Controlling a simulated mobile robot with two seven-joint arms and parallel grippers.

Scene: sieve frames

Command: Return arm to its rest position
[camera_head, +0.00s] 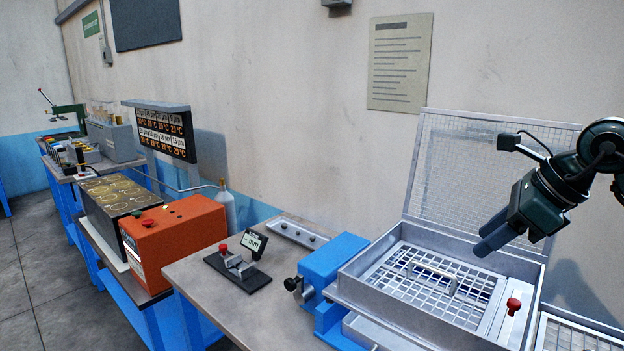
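My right arm comes in from the right edge of the head view. Its dark gripper (490,236) hangs tilted down and to the left above the right part of an open metal sieve box. The two grey fingers lie close together with no visible gap, and nothing shows between them. The gripper looks apart from the box and its raised mesh lid (450,160). My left arm and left gripper are not in view.
The sieve box (395,309) holds a grid with a handle (432,272), and a red knob (513,306) stands at its right. A blue unit (333,262) adjoins it. A small gauge stand (238,267) and an orange box (176,240) are farther left. The wall rises behind.

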